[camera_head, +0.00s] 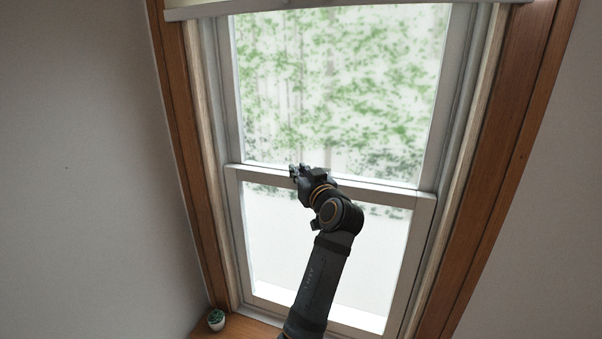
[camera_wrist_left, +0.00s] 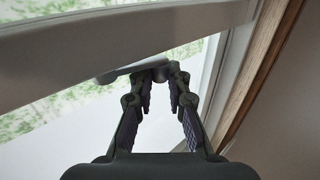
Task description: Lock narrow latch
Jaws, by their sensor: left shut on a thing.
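The window (camera_head: 425,203) is a white double-hung sash with a meeting rail across its middle. My left gripper (camera_head: 297,171) is at that rail, left of its centre, and hides the latch in the head view. In the left wrist view the narrow latch (camera_wrist_left: 130,71) is a small grey piece on the underside of the pale rail (camera_wrist_left: 75,60) as pictured. The fingertips of my left gripper (camera_wrist_left: 160,80) come together at the latch's right end and are shut on it. How far the latch is turned I cannot tell. My right gripper is in neither view.
A brown wooden frame (camera_head: 500,170) surrounds the window. A small potted plant (camera_head: 216,319) stands on the wooden sill (camera_head: 250,329) at the lower left. A pale blind (camera_head: 200,9) hangs at the top. The room in front of the glass is otherwise clear.

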